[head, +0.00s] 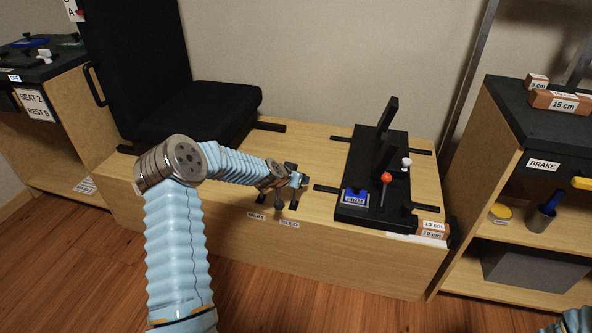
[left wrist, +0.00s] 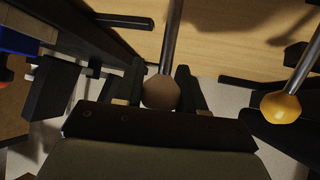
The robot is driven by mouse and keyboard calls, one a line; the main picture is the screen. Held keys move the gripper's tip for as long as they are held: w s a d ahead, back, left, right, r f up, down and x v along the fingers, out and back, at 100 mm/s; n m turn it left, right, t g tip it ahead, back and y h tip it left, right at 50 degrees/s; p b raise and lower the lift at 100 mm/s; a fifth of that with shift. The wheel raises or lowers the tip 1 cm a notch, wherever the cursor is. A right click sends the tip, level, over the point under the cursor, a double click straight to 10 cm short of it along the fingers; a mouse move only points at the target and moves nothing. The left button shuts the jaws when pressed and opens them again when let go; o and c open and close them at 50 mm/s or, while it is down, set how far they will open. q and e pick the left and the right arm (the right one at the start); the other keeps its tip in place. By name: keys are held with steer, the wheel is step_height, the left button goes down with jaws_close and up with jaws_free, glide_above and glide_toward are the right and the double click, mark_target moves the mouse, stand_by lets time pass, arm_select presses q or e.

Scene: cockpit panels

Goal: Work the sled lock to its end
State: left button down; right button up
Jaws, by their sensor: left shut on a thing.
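The sled lock is a lever with a grey rod and a brownish round knob (left wrist: 161,93), seen in the left wrist view. My left gripper (left wrist: 160,80) is shut on this knob, with one dark finger on each side. In the head view my left gripper (head: 298,181) is above the SLED label (head: 289,224) on the front of the wooden platform and hides most of the lever. A second lever with a yellow knob (left wrist: 281,107) stands beside it in the left wrist view, apart from the fingers. Of my right arm only a blue piece shows at the bottom right.
A black sled (head: 372,215) with upright plates, a red-knobbed lever (head: 386,178) and a blue FOAM tray (head: 354,198) stands right of my left gripper. A black seat (head: 215,110) is behind my left arm. A shelf with a BRAKE label (head: 543,165) is at the right.

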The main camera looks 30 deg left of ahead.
arm_select(q)
steer(key=shift+w+a+f+g+p, duration=0.1)
steer(key=shift+w+f+g+p, duration=0.1)
steer(key=shift+w+g, duration=0.25)
steer(key=shift+w+a+f+g+p, duration=0.1)
steer(key=shift+w+g+p, duration=0.05)
steer(key=shift+w+g, duration=0.3)
steer(key=shift+w+a+f, duration=0.15)
steer(key=shift+w+f, duration=0.2)
steer(key=shift+f, duration=0.2)
steer(key=c, duration=0.8)
jaws_free()
steer(key=shift+f, duration=0.1)
steer(key=shift+o, duration=0.2)
steer(key=b+v, duration=0.1)
steer(key=v, duration=1.3)
steer(key=shift+w, duration=0.1)
